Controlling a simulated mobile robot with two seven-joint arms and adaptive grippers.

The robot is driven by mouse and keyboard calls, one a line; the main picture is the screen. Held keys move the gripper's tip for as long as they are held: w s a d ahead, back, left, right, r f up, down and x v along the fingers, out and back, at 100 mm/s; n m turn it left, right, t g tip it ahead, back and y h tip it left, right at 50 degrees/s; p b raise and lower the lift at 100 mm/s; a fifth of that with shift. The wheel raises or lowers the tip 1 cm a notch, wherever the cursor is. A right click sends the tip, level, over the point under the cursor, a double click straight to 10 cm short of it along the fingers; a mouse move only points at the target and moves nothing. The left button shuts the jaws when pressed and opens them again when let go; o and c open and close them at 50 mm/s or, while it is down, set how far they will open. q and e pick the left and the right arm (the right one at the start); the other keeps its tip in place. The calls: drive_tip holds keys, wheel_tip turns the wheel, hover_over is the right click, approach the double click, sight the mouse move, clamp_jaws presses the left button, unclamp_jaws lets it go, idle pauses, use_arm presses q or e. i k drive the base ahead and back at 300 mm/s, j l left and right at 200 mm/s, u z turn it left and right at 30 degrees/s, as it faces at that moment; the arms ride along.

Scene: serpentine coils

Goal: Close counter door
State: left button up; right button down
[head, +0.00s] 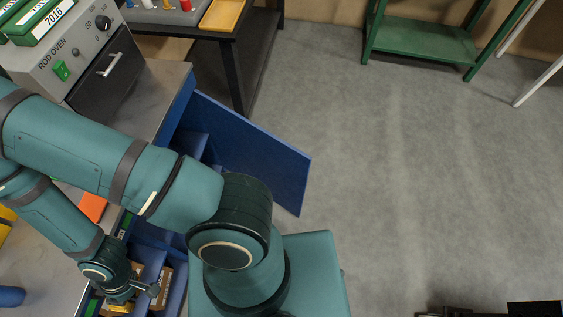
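The counter (165,88) at left has a grey top and a blue body. Its blue door (250,150) stands open, swung out over the floor, with blue inner surfaces showing beside it. My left arm crosses in front of the counter and hides much of its front. The end of that arm, with my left gripper (143,290), is at lower left over blue compartments, apart from the door; its fingers are too small to read. My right gripper (488,310) shows only as dark parts cut off by the bottom right edge, far from the door; its opening cannot be told.
A rod oven (75,65) with green boxes sits on the counter. A dark-legged table (235,55) stands behind the door. A green shelf stand (425,40) and white legs are at the back right. The grey floor (420,180) right of the door is clear.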

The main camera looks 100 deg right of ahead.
sight(242, 146)
drive_tip(key=z, duration=0.6)
drive_tip(key=k+z, duration=0.1)
drive_tip(key=z, duration=0.5)
drive_tip(key=l+z, duration=0.1)
drive_tip(key=z, duration=0.5)
drive_tip(key=l+z, duration=0.1)
drive_tip(key=z, duration=1.1)
drive_tip(key=l+z, duration=0.15)
drive_tip(key=z, duration=1.7)
drive_tip(key=i+l, duration=0.1)
drive_tip(key=i, duration=0.3)
drive_tip(key=i+l, duration=0.15)
drive_tip(key=i, duration=0.2)
drive_tip(key=i+j+u, duration=0.1)
drive_tip(key=i+u, duration=0.95)
drive_tip(key=u, duration=0.6)
drive_tip(key=i+l+u, duration=0.1)
drive_tip(key=u, duration=0.75)
drive_tip(key=i+l+u, duration=0.1)
drive_tip(key=u, duration=0.3)
drive_tip(key=l+u, duration=0.15)
drive_tip(key=u, duration=0.75)
drive_tip(key=l+u, duration=0.15)
drive_tip(key=u, duration=0.25)
drive_tip(key=k+l+z, duration=0.15)
drive_tip(key=l, duration=0.25)
